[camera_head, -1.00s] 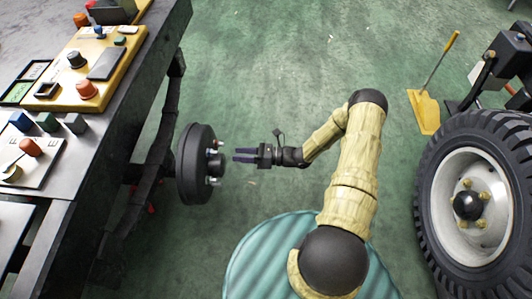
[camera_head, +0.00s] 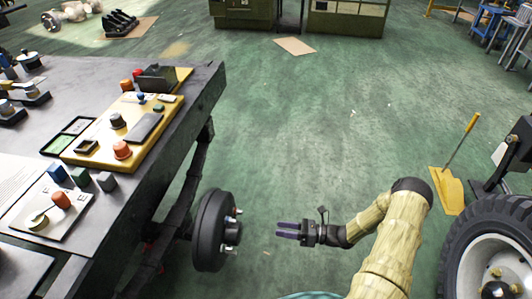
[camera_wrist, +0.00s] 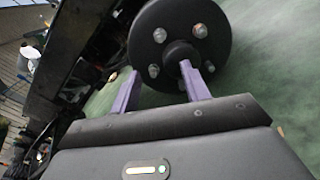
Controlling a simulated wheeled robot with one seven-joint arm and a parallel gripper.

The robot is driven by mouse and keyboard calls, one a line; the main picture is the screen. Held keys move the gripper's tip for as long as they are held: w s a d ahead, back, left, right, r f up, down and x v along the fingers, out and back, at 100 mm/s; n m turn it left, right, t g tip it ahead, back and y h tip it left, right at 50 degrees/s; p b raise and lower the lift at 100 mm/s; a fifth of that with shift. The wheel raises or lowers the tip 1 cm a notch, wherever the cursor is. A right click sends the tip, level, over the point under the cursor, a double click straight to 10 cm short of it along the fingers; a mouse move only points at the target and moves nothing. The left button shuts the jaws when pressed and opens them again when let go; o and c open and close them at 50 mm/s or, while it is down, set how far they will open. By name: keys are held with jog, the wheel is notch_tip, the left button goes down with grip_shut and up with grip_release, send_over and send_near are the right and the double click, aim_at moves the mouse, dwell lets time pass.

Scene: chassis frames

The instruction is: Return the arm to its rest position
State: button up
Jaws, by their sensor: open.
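My gripper (camera_head: 288,230) is open, with its purple fingers pointing left toward a black wheel hub (camera_head: 209,232) with studs. A gap separates the fingertips from the hub in the head view. In the wrist view my gripper (camera_wrist: 160,85) shows two spread purple fingers with nothing held between them, and the hub (camera_wrist: 180,50) lies beyond. My arm is bent, its yellow-sleeved links reaching from the bottom right of the head view.
A dark workbench (camera_head: 170,135) stands at left, with a yellow control panel (camera_head: 95,150) on top. A large tyre (camera_head: 460,235) stands at right, near a yellow dustpan (camera_head: 448,190).

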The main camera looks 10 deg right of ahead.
jog(key=s+r+n+g+h, duration=0.1)
jog(key=s+r+n+h, duration=0.4)
jog(key=r+n, duration=0.4)
jog(key=s+a+r+n+g+h, duration=0.1)
jog(key=s+r+n+h, duration=0.4)
jog(key=r+n, duration=0.45)
jog(key=s+r+n+g+h, duration=0.2)
jog(key=s+r+n+h, duration=0.1)
jog(key=r+n+h, duration=0.6)
notch_tip(320, 180, up, 36)
jog(key=y+p, duration=0.2)
jog(key=p, duration=3.4)
jog(key=shift+f, duration=0.25)
jog(key=shift+n, duration=0.25)
jog(key=shift+w, duration=0.15)
